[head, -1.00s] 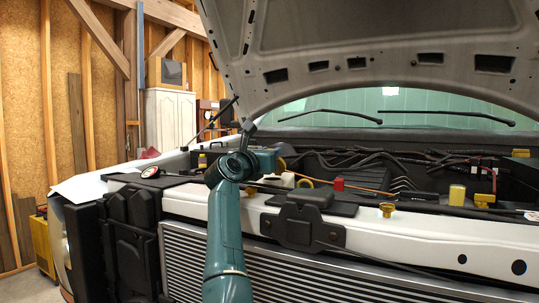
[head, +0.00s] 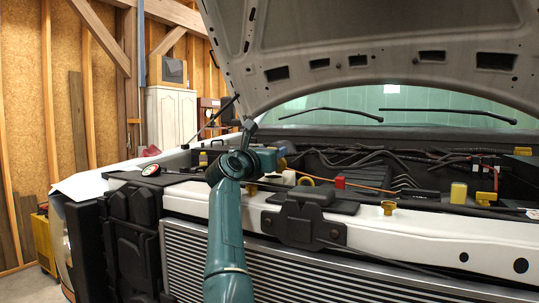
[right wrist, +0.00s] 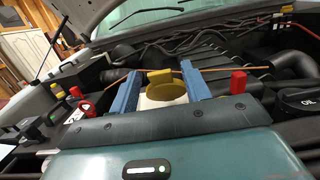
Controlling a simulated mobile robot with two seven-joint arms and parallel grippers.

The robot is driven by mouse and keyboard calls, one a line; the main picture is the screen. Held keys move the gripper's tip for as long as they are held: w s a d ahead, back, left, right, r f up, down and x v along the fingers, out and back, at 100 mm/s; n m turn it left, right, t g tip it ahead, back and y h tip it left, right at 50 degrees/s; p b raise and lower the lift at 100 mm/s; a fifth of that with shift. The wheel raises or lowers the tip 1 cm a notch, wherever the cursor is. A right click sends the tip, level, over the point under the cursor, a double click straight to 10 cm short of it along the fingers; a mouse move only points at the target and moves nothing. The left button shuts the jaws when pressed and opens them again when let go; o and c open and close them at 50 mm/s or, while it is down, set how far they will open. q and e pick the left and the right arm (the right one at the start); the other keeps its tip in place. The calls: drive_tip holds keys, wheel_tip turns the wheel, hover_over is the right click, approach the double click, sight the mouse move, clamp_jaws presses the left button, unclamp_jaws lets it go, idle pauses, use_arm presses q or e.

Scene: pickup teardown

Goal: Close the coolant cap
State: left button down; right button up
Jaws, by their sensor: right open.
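The coolant cap is a yellow disc (right wrist: 160,84) in the right wrist view. It looks tipped up, its broad face towards the camera, above a white tank top (right wrist: 163,101). My right gripper (right wrist: 160,73) is open, with one blue finger on each side of the cap. I cannot tell whether either finger touches it. In the head view the right gripper (head: 270,159) is over the left part of the engine bay, and my wrist hides much of what is behind. I cannot pick out the cap there with certainty. My left gripper is not in view.
A red block (head: 339,182) stands right of the gripper, with a thin orange rod behind it. A black oil cap (right wrist: 308,101) is at the right in the wrist view. The white front crossmember (head: 420,222) lies in front. The raised hood (head: 380,40) hangs above.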

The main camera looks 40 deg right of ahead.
wheel_tip(320, 180, up, 10)
drive_tip(key=shift+f+p, duration=0.2)
drive_tip(key=shift+p, duration=0.1)
